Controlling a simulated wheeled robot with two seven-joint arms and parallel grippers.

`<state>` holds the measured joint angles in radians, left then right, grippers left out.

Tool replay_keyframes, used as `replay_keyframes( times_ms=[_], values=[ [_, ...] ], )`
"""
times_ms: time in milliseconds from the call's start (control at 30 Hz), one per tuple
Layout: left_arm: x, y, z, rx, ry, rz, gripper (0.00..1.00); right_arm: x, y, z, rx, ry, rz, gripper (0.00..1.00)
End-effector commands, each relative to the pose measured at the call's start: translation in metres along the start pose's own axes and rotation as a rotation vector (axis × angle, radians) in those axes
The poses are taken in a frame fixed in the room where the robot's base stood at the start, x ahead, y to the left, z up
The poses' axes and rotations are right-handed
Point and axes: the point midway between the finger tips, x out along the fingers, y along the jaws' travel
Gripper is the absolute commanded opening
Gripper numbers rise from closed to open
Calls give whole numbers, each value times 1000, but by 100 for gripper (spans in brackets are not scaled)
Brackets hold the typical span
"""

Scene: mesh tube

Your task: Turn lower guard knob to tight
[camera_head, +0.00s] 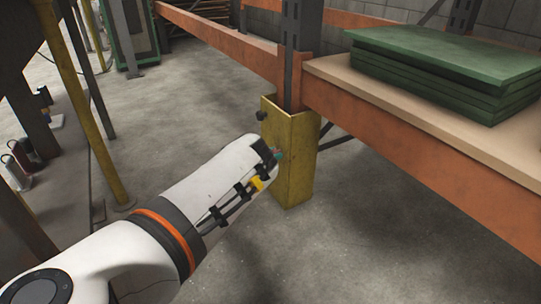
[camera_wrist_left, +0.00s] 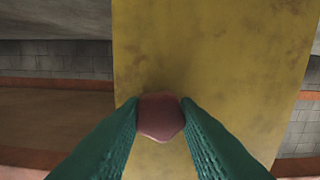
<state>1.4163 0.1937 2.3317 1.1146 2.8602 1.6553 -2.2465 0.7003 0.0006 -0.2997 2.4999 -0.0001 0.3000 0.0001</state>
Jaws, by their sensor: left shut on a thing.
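The yellow guard (camera_head: 297,165) wraps the foot of a rack upright and fills the middle of the left wrist view (camera_wrist_left: 205,50). A dark upper knob (camera_head: 262,115) sticks out near the guard's top left edge. The lower knob (camera_wrist_left: 160,118) is reddish-brown and faceted, and sits against the guard's face. My left gripper (camera_head: 279,156) is at that face, below the upper knob. In the left wrist view its green fingers (camera_wrist_left: 160,108) are shut on the lower knob from both sides. The lower knob is hidden by my gripper in the head view. My right gripper is not in view.
An orange rack beam (camera_head: 400,150) runs right from the upright, under a wooden shelf with stacked green panels (camera_head: 440,60). A yellow post (camera_head: 85,110) stands at left. The grey concrete floor around the guard is clear.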

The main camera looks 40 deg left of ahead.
Motion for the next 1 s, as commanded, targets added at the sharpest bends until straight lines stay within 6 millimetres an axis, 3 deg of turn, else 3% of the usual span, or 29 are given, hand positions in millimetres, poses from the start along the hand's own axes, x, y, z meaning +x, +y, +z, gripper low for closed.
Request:
replay_keyframes(
  times_ms=[300, 333, 467, 767, 867, 1000],
  values=[
    [-1, 0, 1, 0, -2, -1, 5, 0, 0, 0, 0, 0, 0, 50],
    [-1, 0, 1, 0, -2, -1, 30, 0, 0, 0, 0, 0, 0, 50],
    [-1, 0, 1, 0, -2, -1, 50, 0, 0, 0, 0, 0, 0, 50],
    [-2, 0, 0, 0, -1, -1, 50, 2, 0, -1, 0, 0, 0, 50],
    [-10, 0, -2, -1, -3, -2, 50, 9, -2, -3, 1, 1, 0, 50],
    [-35, -1, -5, -2, -5, -5, 50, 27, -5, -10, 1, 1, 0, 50]
  ],
)
